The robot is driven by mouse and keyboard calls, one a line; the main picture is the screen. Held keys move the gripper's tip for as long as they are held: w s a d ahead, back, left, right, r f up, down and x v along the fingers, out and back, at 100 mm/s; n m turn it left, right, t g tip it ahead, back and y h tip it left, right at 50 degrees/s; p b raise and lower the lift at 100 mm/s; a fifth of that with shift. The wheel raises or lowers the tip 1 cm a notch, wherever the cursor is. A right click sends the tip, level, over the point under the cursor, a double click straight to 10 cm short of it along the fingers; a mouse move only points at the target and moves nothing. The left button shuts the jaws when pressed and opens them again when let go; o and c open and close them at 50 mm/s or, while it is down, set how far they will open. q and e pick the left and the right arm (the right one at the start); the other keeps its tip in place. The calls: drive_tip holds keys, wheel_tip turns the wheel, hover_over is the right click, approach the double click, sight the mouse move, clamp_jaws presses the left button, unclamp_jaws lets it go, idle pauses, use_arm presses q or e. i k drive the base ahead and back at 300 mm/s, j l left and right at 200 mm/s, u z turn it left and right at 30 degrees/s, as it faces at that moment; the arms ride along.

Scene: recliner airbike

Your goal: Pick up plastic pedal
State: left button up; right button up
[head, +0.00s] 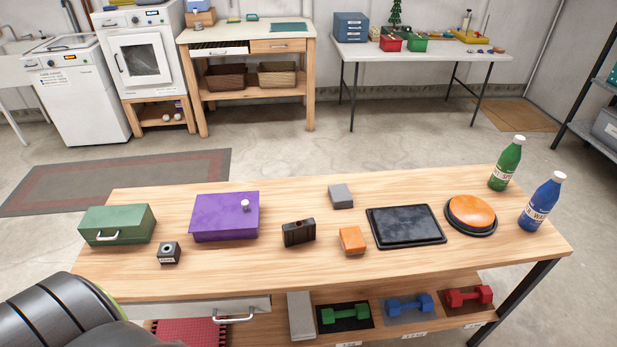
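A dark brown-black ridged block (298,232), which looks like the plastic pedal, rests on the wooden table (180,275) near its middle in the head view. A small slot or hole shows on its top. It stands apart from its neighbours and nothing touches it. Neither of my grippers is in view.
Beside the block are a purple box (225,217), a grey block (341,196), an orange block (352,240) and a black tray (405,227). Further left are a small dark cube (168,253) and a green case (117,225). Bottles (541,202) stand right.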

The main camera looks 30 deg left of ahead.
sight(298, 233)
drive_tip(key=l+u, duration=0.1)
drive_tip(key=u, duration=1)
drive_tip(key=i+l, duration=0.05)
